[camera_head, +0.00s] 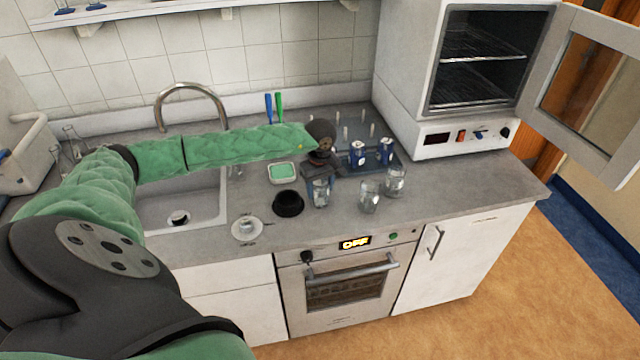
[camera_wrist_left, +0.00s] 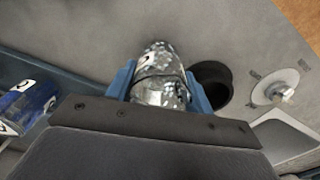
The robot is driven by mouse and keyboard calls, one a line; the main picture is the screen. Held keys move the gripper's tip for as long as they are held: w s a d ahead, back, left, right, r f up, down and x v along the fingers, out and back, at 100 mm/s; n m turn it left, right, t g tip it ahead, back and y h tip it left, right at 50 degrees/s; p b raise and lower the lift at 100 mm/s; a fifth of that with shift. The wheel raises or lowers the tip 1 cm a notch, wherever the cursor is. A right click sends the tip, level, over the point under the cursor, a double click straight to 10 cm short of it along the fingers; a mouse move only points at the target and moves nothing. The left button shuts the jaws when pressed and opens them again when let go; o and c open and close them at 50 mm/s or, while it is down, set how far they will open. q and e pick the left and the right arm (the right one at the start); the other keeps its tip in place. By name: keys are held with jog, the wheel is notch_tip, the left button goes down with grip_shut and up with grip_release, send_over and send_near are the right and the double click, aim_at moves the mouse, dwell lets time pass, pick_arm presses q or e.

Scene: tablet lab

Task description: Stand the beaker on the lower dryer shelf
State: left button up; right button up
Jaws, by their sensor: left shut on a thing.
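My left gripper (camera_head: 319,177) is shut on a clear glass beaker (camera_head: 321,195) over the counter's middle. In the left wrist view the blue fingers sit on either side of the beaker (camera_wrist_left: 160,75). I cannot tell whether its base touches the counter. Two more clear glass vessels (camera_head: 369,198) (camera_head: 395,182) stand to its right. The white dryer (camera_head: 408,60) is at the upper right, its glass door (camera_head: 590,75) swung open to the right. Inside are an upper wire shelf (camera_head: 485,58) and a lower shelf (camera_head: 470,100), both seemingly empty. My right gripper is not in view.
A black bowl (camera_head: 288,204), a green-filled dish (camera_head: 283,173) and a white round piece (camera_head: 247,228) are to the left, near the sink (camera_head: 205,205). The counter's right end is clear.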

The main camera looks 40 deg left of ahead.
pick_arm(q)
jog(key=shift+f, duration=0.25)
dwell(0.3)
jog(key=o, duration=1)
jog(key=shift+r, duration=0.1)
